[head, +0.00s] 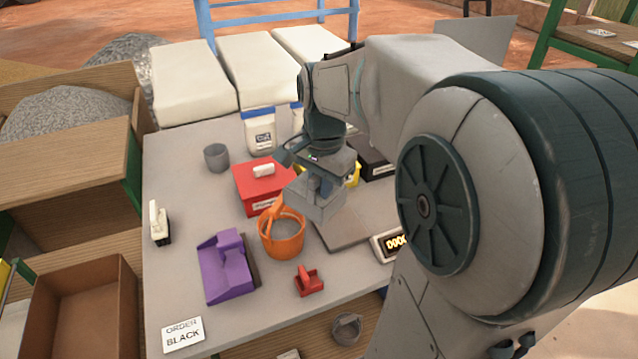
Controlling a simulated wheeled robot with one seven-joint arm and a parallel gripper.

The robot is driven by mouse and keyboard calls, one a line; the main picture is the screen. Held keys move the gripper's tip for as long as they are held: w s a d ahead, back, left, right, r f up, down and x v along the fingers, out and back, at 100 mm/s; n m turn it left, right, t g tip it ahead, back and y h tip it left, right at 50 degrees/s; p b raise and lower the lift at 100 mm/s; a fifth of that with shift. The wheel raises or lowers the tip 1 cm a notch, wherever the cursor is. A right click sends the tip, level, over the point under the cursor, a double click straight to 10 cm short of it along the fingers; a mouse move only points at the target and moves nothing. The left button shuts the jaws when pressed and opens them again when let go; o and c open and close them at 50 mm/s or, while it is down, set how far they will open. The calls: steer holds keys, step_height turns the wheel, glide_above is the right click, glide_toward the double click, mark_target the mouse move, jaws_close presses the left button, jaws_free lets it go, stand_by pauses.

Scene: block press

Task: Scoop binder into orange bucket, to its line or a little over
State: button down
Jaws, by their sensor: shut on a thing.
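The orange bucket (282,238) stands upright on the table, its handle raised toward the left; its fill line and contents cannot be made out. My gripper (322,176) is to the right of and behind the bucket, pointing down. It is shut on a grey, box-shaped thing, seemingly a scoop (318,208), held close beside the bucket's right rim. I cannot tell whether the scoop holds anything. A white bag with a blue top (262,132) stands at the back; its label is too small to read, so I cannot tell if it is binder.
A red box (262,188) stands behind the bucket; yellow and black (377,162) boxes are partly hidden by my arm. A display (390,246) is at right.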

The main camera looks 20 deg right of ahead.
steer(key=shift+w+a+f+b, duration=0.15)
steer(key=shift+w+f+b, duration=0.1)
steer(key=shift+f, duration=0.25)
steer(key=shift+w+a+f+b, duration=0.1)
steer(key=shift+w+f+b, duration=0.15)
steer(key=shift+f, duration=0.25)
steer(key=shift+w+a+r+g+p, duration=0.1)
steer(key=shift+r+g+p, duration=0.2)
steer(key=shift+p, duration=0.2)
steer(key=shift+w+a+r+g+h+p, duration=0.15)
steer(key=shift+w+g+h+p, duration=0.25)
steer(key=shift+p, duration=0.5)
steer(key=shift+w+a+r+g+h+p, duration=0.15)
steer(key=shift+w+a+g+h+p, duration=0.35)
steer(key=shift+p, duration=0.65)
steer(key=shift+w+a+r+g+h+p, duration=0.2)
steer(key=shift+w+g+p, duration=0.35)
steer(key=shift+g+p, duration=0.45)
steer(key=shift+f+t, duration=0.2)
steer(key=shift+t, duration=0.1)
steer(key=shift+s+d+r+t+y+b, duration=0.1)
steer(key=shift+r+t+y+b, duration=0.3)
steer(key=shift+r+t, duration=0.5)
steer(key=shift+r+t+y+b, duration=0.4)
steer(key=shift+r+t, duration=0.1)
steer(key=shift+r, duration=0.7)
steer(key=shift+r+t, duration=0.3)
steer(key=shift+r, duration=0.15)
